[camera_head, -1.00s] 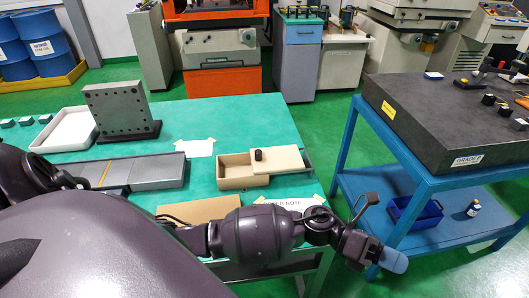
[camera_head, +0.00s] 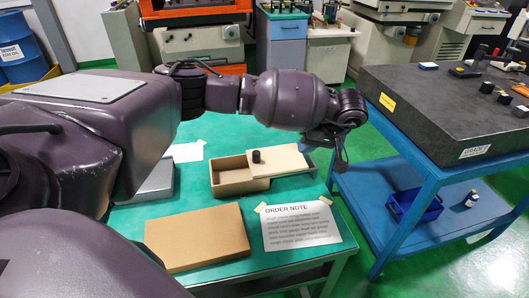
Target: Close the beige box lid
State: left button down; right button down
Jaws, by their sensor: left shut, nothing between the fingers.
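The beige box (camera_head: 230,184) sits on the green table. Its flat sliding lid (camera_head: 283,162) is shifted to the right, so the left part of the box is open and the lid's right end sticks out past the box. A black knob (camera_head: 256,156) stands on the lid near its left edge. My left gripper (camera_head: 306,147) is shut and empty at the lid's far right end, partly hidden by my wrist. I cannot tell whether it touches the lid. My right gripper is not in view.
A brown cardboard piece (camera_head: 197,237) and an order note (camera_head: 300,226) lie in front of the box. A blue cart (camera_head: 385,222) with a dark granite plate (camera_head: 420,110) and a blue bin (camera_head: 408,207) stands to the right, across a gap of green floor.

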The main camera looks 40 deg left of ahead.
pick_arm(q)
jog(key=a+r, duration=0.1)
jog(key=a, duration=0.1)
send_near(268, 162)
jog(key=shift+y, duration=0.4)
jog(key=f, duration=0.1)
jog(key=w+a+f, duration=0.1)
jog(key=f, duration=0.1)
jog(key=w+a+f, duration=0.1)
jog(key=shift+w+f+b, duration=0.15)
jog(key=shift+f+b, duration=0.15)
jog(key=s+a, duration=0.1)
jog(key=a, duration=0.1)
jog(key=shift+s+a+p, duration=0.3)
jog(key=shift+s+p, duration=0.05)
jog(key=shift+s, duration=0.05)
jog(key=shift+s+a, duration=0.35)
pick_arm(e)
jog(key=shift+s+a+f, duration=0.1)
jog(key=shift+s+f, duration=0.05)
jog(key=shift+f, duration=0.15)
pick_arm(q)
jog(key=shift+a, duration=0.1)
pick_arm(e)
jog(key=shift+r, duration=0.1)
